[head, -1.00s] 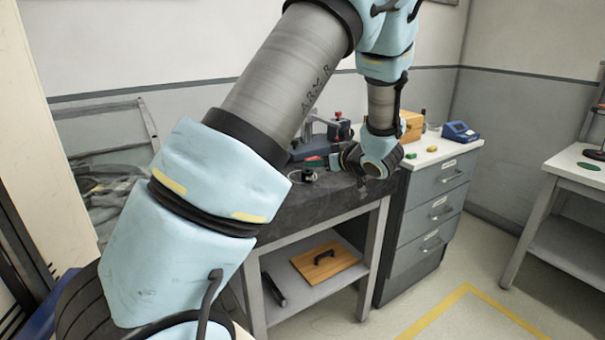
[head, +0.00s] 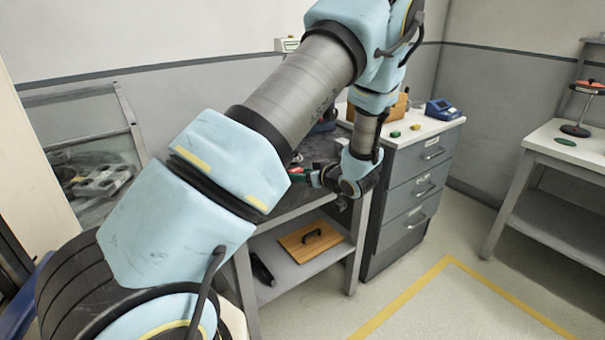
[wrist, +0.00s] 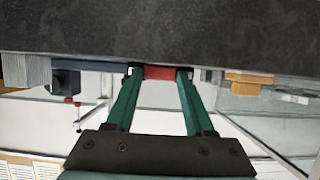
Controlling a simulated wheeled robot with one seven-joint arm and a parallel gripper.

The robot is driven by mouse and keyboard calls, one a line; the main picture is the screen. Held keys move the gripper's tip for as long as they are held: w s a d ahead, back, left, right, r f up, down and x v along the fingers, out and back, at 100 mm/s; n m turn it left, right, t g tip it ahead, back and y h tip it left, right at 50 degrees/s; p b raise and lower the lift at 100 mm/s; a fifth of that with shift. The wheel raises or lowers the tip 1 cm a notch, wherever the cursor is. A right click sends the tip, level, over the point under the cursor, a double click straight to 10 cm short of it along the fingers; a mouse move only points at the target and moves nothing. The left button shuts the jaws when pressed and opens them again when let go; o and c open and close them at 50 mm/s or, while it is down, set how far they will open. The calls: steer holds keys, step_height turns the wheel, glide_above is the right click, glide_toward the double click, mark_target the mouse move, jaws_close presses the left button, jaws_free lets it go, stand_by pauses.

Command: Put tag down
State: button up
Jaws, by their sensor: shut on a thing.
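A small red block-like piece, seemingly the tag (wrist: 158,72), is between the tips of my gripper's green fingers (wrist: 155,75) in the wrist view. My gripper is shut on it. The tag's far side is hidden, and I cannot tell whether it touches the bench. In the head view my gripper (head: 312,178) points left over the right part of the dark bench top (head: 290,204), low near its surface. The bench top also fills the upper part of the wrist view (wrist: 160,30), which looks upside down.
My arm hides much of the bench. Right of it stands a grey drawer cabinet (head: 412,190) with a blue device (head: 441,109) and small green and yellow pieces. A wooden board with a black handle (head: 314,249) lies on the bench's lower shelf. A white-topped table (head: 570,145) stands at right.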

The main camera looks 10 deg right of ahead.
steer(key=shift+f, duration=0.1)
steer(key=o, duration=1.3)
